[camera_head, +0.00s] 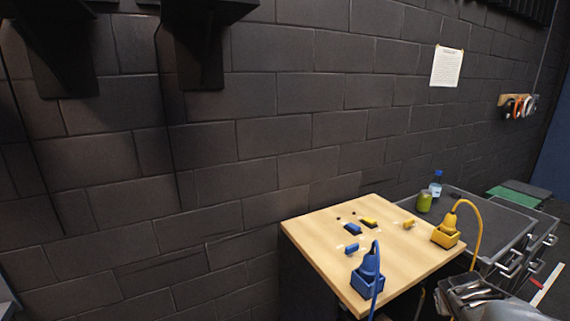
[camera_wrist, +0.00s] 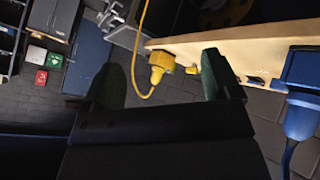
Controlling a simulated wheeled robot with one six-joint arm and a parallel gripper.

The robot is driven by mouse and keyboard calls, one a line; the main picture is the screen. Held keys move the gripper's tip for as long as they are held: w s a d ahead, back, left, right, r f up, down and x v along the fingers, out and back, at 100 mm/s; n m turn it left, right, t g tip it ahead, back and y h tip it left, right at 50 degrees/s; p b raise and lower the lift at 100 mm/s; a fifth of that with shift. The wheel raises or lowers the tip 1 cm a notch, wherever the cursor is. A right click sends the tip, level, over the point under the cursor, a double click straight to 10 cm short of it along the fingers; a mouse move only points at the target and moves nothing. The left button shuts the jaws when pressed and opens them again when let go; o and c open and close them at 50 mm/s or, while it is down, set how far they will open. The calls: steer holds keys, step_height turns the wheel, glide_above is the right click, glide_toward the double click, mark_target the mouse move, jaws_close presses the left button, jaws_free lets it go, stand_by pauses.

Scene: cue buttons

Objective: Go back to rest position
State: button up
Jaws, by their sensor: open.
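My gripper (camera_wrist: 162,78) shows in the wrist view with its two green fingers wide apart. It is open and holds nothing. A yellow plug-like block with a cable (camera_wrist: 160,63) appears beyond the gap between the fingers. A larger blue block with a cable (camera_wrist: 300,118) is at the right edge of that view. In the head view, the wooden table (camera_head: 315,250) carries the blue block (camera_head: 367,282) at its front and the yellow block (camera_head: 445,235) at its right. Small blue pieces (camera_head: 352,229) and yellow pieces (camera_head: 369,222) lie farther back.
A dark cabinet (camera_head: 495,225) stands right of the table, with a green can (camera_head: 424,202) and a bottle (camera_head: 436,185) on top. A black block wall (camera_head: 280,130) runs behind. Red (camera_wrist: 41,77) and green boxes (camera_wrist: 54,60) show at the wrist view's left.

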steer(key=s+a+r+n+y, duration=0.1)
steer(key=s+a+y, duration=0.2)
steer(key=a, duration=1)
steer(key=s+a+r+n+g+y, duration=0.1)
steer(key=s+a+y, duration=0.2)
steer(key=a, duration=1)
steer(key=shift+s+n+y, duration=0.2)
steer(key=shift+n+y, duration=0.2)
